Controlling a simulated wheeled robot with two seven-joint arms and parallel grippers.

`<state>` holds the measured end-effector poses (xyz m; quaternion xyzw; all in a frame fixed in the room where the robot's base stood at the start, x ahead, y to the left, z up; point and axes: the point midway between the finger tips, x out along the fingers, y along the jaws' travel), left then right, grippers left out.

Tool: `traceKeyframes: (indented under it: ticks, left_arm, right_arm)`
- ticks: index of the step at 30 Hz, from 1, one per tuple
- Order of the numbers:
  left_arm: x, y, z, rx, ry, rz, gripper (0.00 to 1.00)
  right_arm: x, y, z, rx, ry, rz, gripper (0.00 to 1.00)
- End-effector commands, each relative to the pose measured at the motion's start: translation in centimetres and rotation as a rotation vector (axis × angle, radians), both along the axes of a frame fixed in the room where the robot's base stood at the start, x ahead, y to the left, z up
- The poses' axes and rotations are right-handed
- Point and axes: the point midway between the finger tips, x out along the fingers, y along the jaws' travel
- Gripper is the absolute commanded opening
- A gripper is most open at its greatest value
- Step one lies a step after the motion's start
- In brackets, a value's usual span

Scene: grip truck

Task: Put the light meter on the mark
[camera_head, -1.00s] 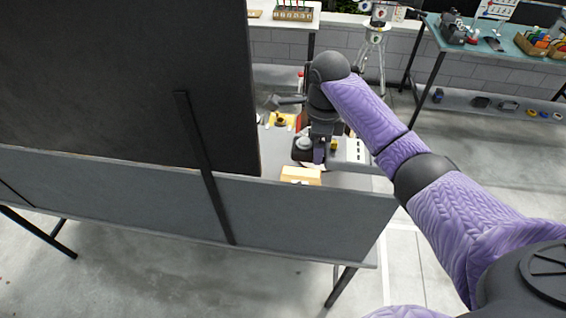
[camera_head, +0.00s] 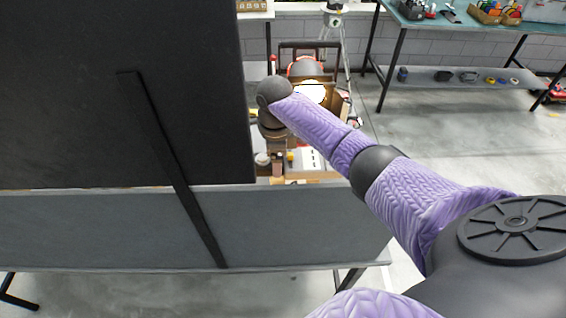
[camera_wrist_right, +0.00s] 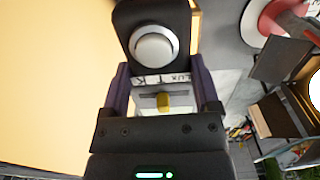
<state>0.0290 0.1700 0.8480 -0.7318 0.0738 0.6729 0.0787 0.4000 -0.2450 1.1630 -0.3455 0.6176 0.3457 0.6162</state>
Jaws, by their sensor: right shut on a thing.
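The light meter (camera_wrist_right: 152,52) is a dark body with a round pale dome and a "LUX" label. In the right wrist view it sits between the two fingers of my right gripper (camera_wrist_right: 161,92), which is shut on it. Below the label, a pale face with a yellow knob shows between the fingers. In the head view my right gripper (camera_head: 277,165) hangs below the wrist behind the grey panel, partly hidden. I cannot make out the mark in either view. My left gripper is not in view.
A tall black board (camera_head: 90,90) and a grey panel (camera_head: 300,230) block much of the head view. A pale box with dark slots (camera_head: 309,158) stands beside my right gripper. A cart (camera_head: 335,105) with a bright white round thing is behind. Open floor lies to the right.

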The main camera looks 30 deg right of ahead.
Motion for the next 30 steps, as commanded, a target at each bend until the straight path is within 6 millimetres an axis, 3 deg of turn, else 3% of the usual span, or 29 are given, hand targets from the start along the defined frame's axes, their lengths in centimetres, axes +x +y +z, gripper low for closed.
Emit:
traceKeyframes:
  ticks: [6, 17, 18, 21, 27, 30]
  left_arm:
    - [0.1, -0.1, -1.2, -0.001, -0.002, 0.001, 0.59]
    - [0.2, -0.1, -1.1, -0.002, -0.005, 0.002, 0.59]
    - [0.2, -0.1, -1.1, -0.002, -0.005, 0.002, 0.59]
    - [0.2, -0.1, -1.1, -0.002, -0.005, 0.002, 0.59]
    - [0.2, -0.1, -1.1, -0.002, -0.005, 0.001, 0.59]
    - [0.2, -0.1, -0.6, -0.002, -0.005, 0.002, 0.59]
  right_arm:
    - [0.0, 0.0, -4.3, 0.000, 0.001, -0.001, 0.00]
    - [0.0, 0.0, -4.9, -0.001, -0.001, 0.000, 0.00]
    - [0.0, 0.0, -5.0, -0.001, -0.001, 0.000, 0.83]
    - [0.0, 0.0, -4.9, -0.001, -0.001, 0.000, 1.00]
    - [0.0, 0.0, -4.8, -0.001, -0.002, 0.000, 1.00]
    - [0.1, 0.0, -3.5, 0.000, -0.004, 0.000, 1.00]
